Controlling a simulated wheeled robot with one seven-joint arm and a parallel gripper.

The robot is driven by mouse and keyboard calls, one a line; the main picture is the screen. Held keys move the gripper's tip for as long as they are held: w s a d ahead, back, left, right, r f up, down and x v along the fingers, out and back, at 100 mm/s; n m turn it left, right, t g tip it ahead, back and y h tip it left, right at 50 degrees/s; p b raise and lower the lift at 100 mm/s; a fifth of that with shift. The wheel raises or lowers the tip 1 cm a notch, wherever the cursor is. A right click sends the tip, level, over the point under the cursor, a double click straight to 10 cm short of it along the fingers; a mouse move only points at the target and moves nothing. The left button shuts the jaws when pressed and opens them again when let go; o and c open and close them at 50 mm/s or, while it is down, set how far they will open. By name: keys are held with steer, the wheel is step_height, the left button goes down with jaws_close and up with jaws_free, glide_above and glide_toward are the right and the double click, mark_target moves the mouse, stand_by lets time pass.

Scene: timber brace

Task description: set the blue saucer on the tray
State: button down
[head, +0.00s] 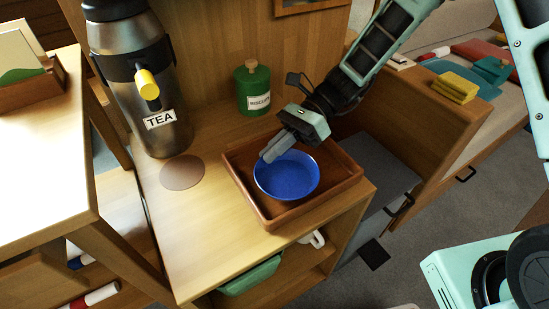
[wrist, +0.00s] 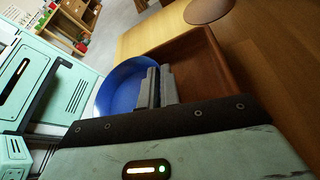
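The blue saucer (head: 288,180), a round dish with a raised rim, is over the inside of the brown tray (head: 334,193) in the head view. I cannot tell whether its underside touches the tray floor. My gripper (head: 269,154) reaches in from the upper right, its grey fingers close together at the saucer's far left rim. In the wrist view the fingers (wrist: 156,87) pinch the rim of the saucer (wrist: 115,92), which extends to their left. The tray's wall (wrist: 205,45) runs behind and to the right of them.
A large tea dispenser (head: 140,85) and a green biscuit tin (head: 252,90) stand behind on the wooden counter (head: 215,225). A flat round brown disc (head: 182,172) lies left of the tray. Below, a shelf holds a green container (head: 250,277) and a white mug (head: 312,239).

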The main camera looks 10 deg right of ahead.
step_height(320, 180, down, 2)
steer(key=shift+f, duration=0.1)
steer(key=c, duration=1.6)
jaws_free()
